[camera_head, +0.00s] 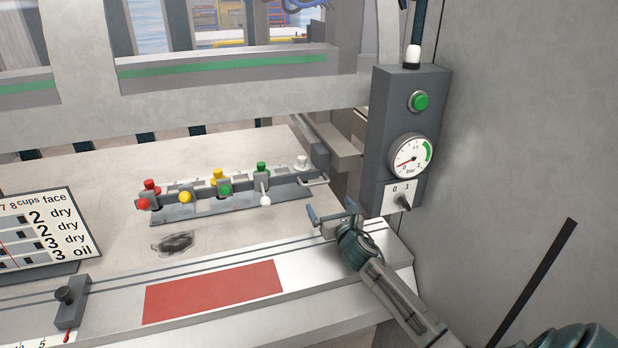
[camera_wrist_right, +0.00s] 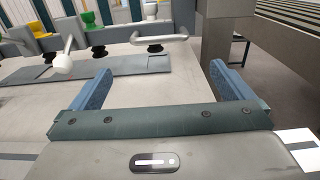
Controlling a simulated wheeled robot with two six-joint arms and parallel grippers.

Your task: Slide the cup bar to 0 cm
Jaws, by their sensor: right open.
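The cup bar (camera_head: 235,187) is a grey bar carrying red, yellow, green and white knobs. It lies over a flat grey plate (camera_head: 230,207) on the pale table. A light bar handle (camera_head: 316,181) is at its right end; in the right wrist view the handle (camera_wrist_right: 160,38) is ahead of the fingers, upper middle. A white-balled lever (camera_head: 265,199) hangs at its front. My right gripper (camera_head: 331,209) is open and empty, just in front of the handle and apart from it; its blue fingers (camera_wrist_right: 160,78) are spread. My left gripper is out of view.
A control box (camera_head: 403,140) with a gauge, green button and switch stands right of the bar. A red strip (camera_head: 213,291) lies on the front ledge. A sign (camera_head: 45,230) and a black-knobbed stop (camera_head: 69,303) are at left. A dark smudge (camera_head: 174,242) marks the table.

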